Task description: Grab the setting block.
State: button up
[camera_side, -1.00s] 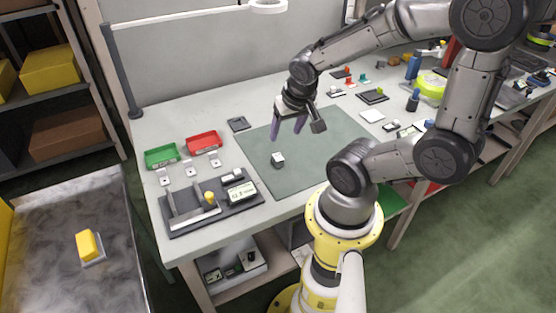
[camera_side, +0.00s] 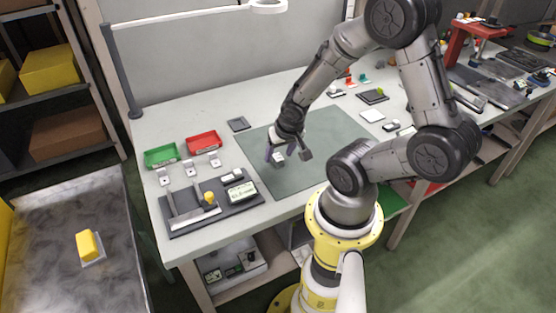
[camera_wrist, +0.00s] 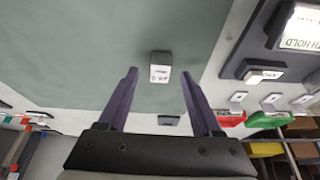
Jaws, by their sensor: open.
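The setting block (camera_side: 278,158), a small block with a white face and dark sides, sits on the green mat (camera_side: 318,170). In the wrist view the setting block (camera_wrist: 160,67) lies ahead of the fingertips, roughly midway between them and a little beyond. My gripper (camera_side: 281,157) is low over the mat at the block. My gripper's two purple fingers (camera_wrist: 160,72) are spread apart in the wrist view, with nothing held between them. Whether a finger touches the block cannot be told.
Left of the mat, a dark fixture plate (camera_side: 180,228) carries a display box (camera_side: 242,193) and a yellow knob. Behind it stand a green tray (camera_side: 161,156) and a red tray (camera_side: 203,141). A small dark plate (camera_side: 239,124) lies behind the mat. The mat's right part is clear.

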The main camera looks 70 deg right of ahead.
jog(key=shift+w+d+f, duration=0.15)
jog(key=shift+d+f, duration=0.05)
jog(key=shift+f, duration=0.35)
grip_shut()
